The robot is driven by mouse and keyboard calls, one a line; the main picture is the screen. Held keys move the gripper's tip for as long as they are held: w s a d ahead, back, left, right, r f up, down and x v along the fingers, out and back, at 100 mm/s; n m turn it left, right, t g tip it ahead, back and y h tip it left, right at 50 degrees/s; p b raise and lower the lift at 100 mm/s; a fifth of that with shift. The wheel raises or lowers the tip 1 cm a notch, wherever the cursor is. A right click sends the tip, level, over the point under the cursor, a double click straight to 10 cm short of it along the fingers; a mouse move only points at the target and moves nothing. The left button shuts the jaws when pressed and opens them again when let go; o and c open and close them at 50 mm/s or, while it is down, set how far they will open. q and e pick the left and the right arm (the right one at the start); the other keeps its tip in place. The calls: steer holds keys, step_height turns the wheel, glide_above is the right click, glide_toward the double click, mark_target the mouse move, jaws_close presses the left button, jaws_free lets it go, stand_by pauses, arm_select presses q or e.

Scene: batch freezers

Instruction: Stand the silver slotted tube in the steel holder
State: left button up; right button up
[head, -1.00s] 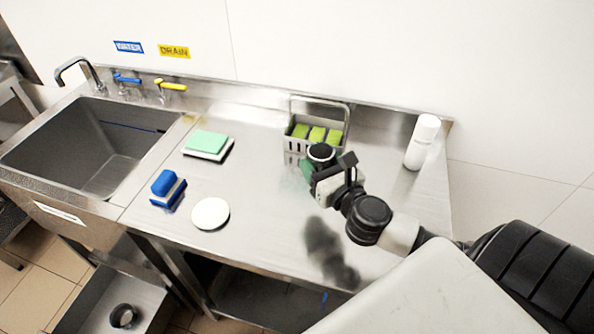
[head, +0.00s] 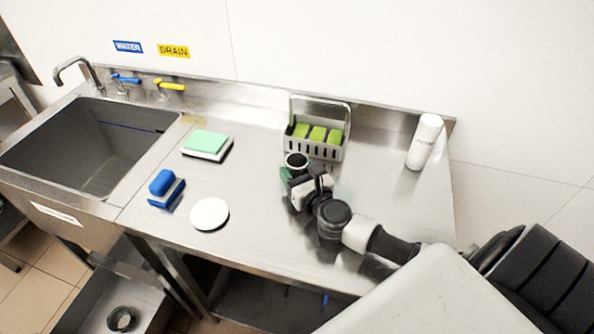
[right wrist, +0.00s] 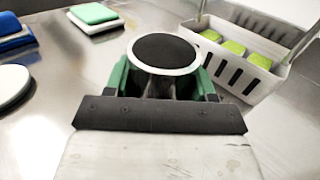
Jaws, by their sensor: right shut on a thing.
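My right gripper (right wrist: 165,85) is shut on a round upright thing with a pale silver rim and a dark top, which I take to be the silver slotted tube (right wrist: 165,53). Its sides are mostly hidden between the green finger pads. In the head view this tube (head: 296,160) shows at the gripper's tip, over the counter, just in front of a grey slotted caddy (head: 325,151) with a tall handle. The caddy, perhaps the steel holder, has several green blocks in it. The tube is outside and apart from it in the wrist view. My left gripper is not in view.
On the steel counter (head: 262,215) lie a green-and-white pad (head: 207,143), a blue brush or sponge (head: 165,188) and a white disc (head: 209,214). A white bottle (head: 424,141) stands at the right. A sink (head: 85,147) is left; a dark ring (head: 121,318) lies below.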

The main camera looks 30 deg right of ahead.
steer(key=shift+f, duration=0.2)
steer(key=o, duration=1)
steer(key=shift+r, duration=0.1)
